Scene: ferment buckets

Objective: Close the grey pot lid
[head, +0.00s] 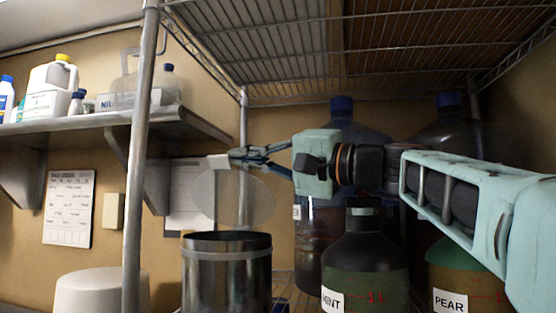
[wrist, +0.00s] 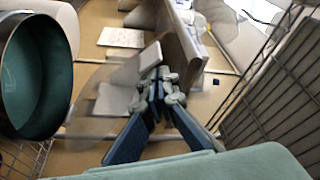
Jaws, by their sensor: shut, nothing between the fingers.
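The grey pot (head: 227,278) is a shiny metal cylinder with an open top, standing below my gripper; its dark, teal-looking inside shows in the wrist view (wrist: 38,85). The lid (head: 248,200) is a see-through round disc, raised nearly upright above the pot's rim. It also shows in the wrist view (wrist: 92,98), beside the pot. My gripper (head: 236,158) is shut and empty, at the lid's upper edge. In the wrist view its fingertips (wrist: 152,78) overlap the lid's edge; I cannot tell whether they touch it. A small pale block shows at the fingertips.
Large dark bottles (head: 364,262) with labels stand right of the pot, under my arm. A metal post (head: 140,160) rises at left. A wall shelf (head: 100,122) holds several bottles. A wire rack (head: 270,45) hangs overhead. A white rounded container (head: 95,292) stands lower left.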

